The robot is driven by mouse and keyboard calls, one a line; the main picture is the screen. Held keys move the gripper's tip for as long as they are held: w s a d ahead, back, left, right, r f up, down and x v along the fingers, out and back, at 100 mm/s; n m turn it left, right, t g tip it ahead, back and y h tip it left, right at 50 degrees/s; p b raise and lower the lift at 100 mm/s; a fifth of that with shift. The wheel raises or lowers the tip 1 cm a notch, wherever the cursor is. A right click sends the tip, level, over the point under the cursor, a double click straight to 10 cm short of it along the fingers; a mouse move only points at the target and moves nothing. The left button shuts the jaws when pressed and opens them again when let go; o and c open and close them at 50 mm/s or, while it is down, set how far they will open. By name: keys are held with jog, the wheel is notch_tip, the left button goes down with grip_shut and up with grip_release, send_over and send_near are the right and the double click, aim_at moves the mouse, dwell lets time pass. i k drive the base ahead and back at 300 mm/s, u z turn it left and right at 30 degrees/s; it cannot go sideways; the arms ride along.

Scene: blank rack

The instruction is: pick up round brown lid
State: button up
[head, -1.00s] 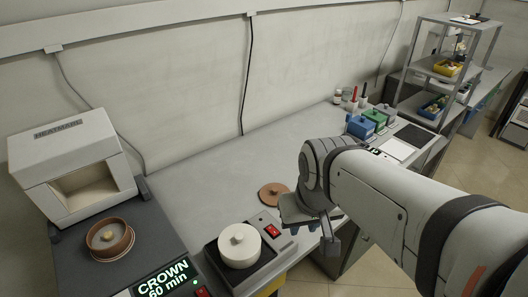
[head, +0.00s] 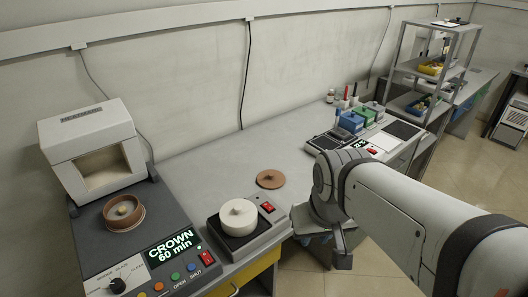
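The round brown lid (head: 270,179) lies flat on the grey bench top (head: 215,165), with a small knob at its middle. It is in the middle of the head view, just behind the small device with the white round pot. My gripper (head: 322,215) is to the right of the lid, near the bench's front edge, and apart from it.
A white lidded pot (head: 238,217) stands on a small device with a red switch. At left are a furnace (head: 92,150) and a brown pot (head: 124,213) on a control unit. Coloured boxes (head: 352,122) and a shelf rack stand further right. The bench behind the lid is clear.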

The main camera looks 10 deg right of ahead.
aim_at(271, 179)
jog(key=u, duration=0.05)
jog(key=i, duration=0.45)
jog(key=u, duration=0.25)
jog(key=k, duration=1.3)
jog(key=z, duration=0.35)
jog(key=i, duration=1.5)
jog(key=z, duration=0.05)
